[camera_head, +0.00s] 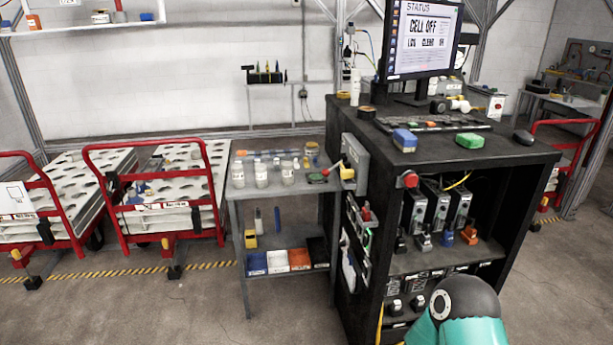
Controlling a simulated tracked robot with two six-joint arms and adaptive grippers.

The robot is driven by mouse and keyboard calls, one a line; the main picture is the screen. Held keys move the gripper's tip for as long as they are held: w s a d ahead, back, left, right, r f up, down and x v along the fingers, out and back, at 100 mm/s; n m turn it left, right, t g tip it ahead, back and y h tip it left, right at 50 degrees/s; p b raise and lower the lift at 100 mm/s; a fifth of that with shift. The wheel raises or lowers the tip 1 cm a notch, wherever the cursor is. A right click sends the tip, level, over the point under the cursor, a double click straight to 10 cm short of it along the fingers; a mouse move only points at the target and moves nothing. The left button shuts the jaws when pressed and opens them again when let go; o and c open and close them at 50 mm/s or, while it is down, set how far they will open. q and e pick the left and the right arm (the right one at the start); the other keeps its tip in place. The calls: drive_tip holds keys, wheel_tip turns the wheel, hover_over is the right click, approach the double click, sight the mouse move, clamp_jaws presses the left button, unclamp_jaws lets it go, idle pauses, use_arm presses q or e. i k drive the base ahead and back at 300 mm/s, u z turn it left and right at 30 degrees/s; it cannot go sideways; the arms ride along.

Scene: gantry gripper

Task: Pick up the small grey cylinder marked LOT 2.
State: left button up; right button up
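Several small grey-white cylinders stand upright on the grey side table (255,190). One is at the left (238,175), one beside it (261,174), and one further right (287,173). They carry pale labels, but the print is too small to read, so I cannot tell which is LOT 2. Smaller objects stand behind them. Neither of my grippers is in view. A teal and black part of my own arm shows at the bottom right, apart from the table.
A black workbench (470,152) with a monitor (421,38) stands right of the table. A grey box with a red-knobbed lever (349,164) adjoins the table's right end. Red-framed carts (152,198) stand left. Bins (278,261) sit on the lower shelf. Floor in front is clear.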

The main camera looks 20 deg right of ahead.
sight(262, 183)
drive_tip(key=z, duration=0.25)
drive_tip(key=i, duration=1)
drive_tip(key=u, duration=0.05)
